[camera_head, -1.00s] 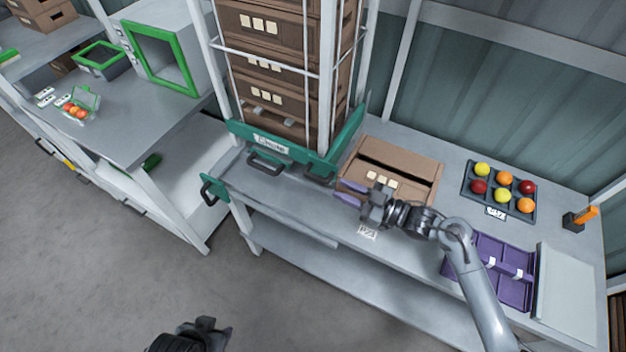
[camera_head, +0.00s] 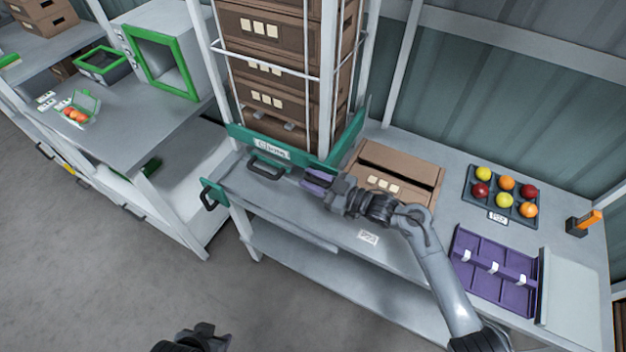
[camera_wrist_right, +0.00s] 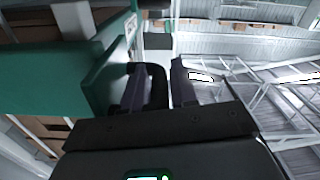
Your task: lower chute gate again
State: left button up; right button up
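The green chute gate (camera_head: 245,140) carries a "Chute" label and stands across the front foot of the crate stack. One black handle (camera_head: 266,168) shows on its front. My right gripper (camera_head: 317,180), with purple fingers, is at the gate's right front, where it hides the other handle in the head view. In the right wrist view, that black handle (camera_wrist_right: 159,86) lies between the two fingers of my right gripper (camera_wrist_right: 165,85), with a narrow gap on the right; the fingers look open around it. My left gripper (camera_head: 215,338) hangs low at the bottom edge; its finger opening is unclear.
Brown crates (camera_head: 270,70) stand stacked in a white frame behind the gate. Another green-edged handle (camera_head: 211,194) is at the bench's left end.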

grip_shut()
jog(key=shift+f, duration=0.15)
notch_tip(320, 180, down, 3)
jog(key=shift+f+b, duration=0.2)
jog(key=shift+b, duration=1.05)
